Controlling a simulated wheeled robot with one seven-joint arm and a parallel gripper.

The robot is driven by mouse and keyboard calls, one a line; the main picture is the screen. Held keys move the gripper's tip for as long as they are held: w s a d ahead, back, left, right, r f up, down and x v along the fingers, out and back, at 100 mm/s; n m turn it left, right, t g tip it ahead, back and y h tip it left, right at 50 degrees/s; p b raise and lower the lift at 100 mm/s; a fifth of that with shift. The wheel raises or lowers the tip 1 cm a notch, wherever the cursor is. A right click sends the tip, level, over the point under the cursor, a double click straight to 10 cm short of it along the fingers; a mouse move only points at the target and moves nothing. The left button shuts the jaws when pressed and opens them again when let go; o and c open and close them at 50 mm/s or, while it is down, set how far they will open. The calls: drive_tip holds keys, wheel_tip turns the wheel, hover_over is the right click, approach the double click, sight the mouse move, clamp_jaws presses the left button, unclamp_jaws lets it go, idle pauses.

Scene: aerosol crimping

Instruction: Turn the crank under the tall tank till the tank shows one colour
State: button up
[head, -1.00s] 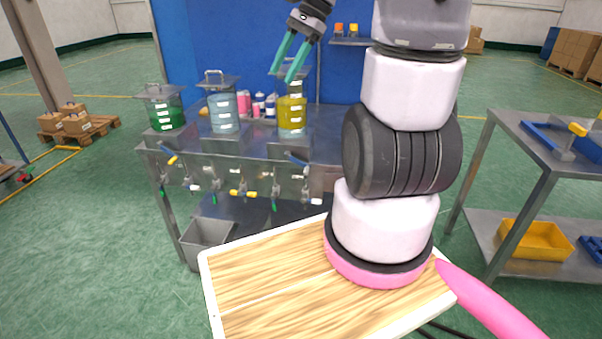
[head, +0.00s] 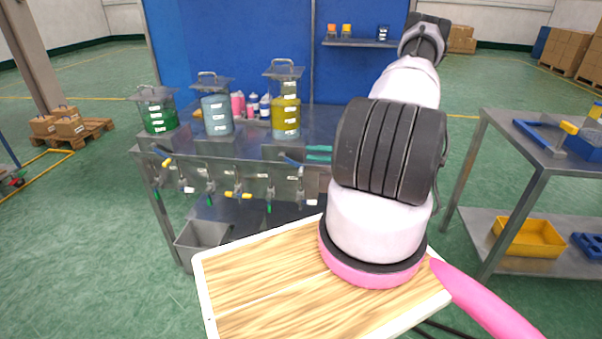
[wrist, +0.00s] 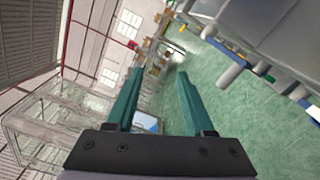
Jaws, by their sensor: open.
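The tall tank (head: 285,118) stands at the right of three tanks on the metal bench in the head view. Its lower part is yellow, and the part above looks pale grey. My gripper (head: 319,153) shows only as teal fingertips beside the bench front, right of that handle; my arm hides the rest. In the wrist view my gripper (wrist: 157,90) is open, with nothing between its fingers.
A green tank (head: 158,118) and a pale blue tank (head: 217,118) stand left on the bench. A grey bin (head: 200,240) sits under it. A side table (head: 545,150) with blue parts stands right. In the wrist view, green floor and racking show beyond the fingers.

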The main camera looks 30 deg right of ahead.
sight(301, 172)
drive_tip(key=s+d+f+m+t+h, duration=0.1)
drive_tip(key=d+f+m+t+h, duration=0.15)
drive_tip(key=f+m, duration=0.3)
drive_tip(key=s+d+f+m+t+h, duration=0.1)
drive_tip(key=s+f+m+t, duration=0.1)
drive_tip(key=f+m+t, duration=0.3)
drive_tip(key=shift+g+h, duration=0.25)
drive_tip(key=shift+h, duration=0.1)
drive_tip(key=x, duration=0.3)
drive_tip(key=f+x, duration=0.1)
drive_tip(key=x, duration=0.6)
drive_tip(key=shift+w+a+f, duration=0.25)
drive_tip(key=shift+w+a, duration=0.1)
clamp_jaws()
